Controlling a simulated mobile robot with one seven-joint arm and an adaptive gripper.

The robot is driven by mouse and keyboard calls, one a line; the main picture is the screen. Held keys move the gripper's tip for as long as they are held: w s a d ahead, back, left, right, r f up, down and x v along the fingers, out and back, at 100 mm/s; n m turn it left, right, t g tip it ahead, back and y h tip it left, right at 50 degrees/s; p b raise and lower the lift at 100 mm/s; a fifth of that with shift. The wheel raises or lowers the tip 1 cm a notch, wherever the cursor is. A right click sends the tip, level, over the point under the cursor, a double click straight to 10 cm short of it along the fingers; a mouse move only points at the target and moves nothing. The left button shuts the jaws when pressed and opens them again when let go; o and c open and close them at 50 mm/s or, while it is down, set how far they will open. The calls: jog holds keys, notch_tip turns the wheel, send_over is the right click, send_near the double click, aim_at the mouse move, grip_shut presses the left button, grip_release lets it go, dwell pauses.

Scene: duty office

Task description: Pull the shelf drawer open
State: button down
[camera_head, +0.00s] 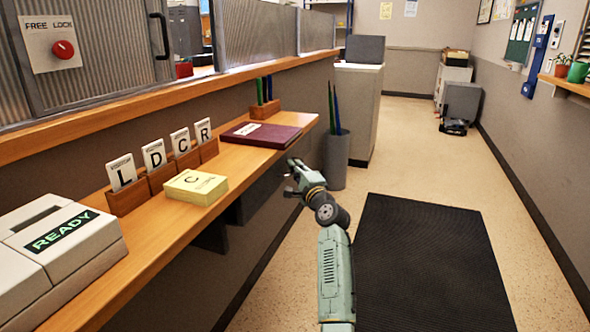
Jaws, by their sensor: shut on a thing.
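The wooden shelf (165,222) runs along the left wall. A dark grey drawer-like box (258,192) shows under its front edge toward the far end. I cannot tell from this view how far the drawer stands out. My gripper (291,172) is at the shelf's front edge near that box, pointing left toward it. It is shut on a part of the drawer. The handle and the exact grip are too small to make out.
On the shelf stand a READY machine (60,245), lettered card holders (160,178), a yellow block (195,187), a maroon folder (262,134) and a pen holder (265,108). A grey bin (336,160) stands behind my gripper. The floor around the black mat (425,260) is clear.

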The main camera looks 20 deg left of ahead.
dwell(0.3)
jog(key=d+b, duration=0.2)
jog(key=d, duration=1.6)
jog(key=shift+s+d, duration=0.15)
jog(key=shift+s, duration=0.15)
jog(key=c, duration=1.7)
grip_release()
jog(key=v, duration=1.2)
jog(key=shift+r, duration=0.1)
jog(key=shift+d, duration=0.1)
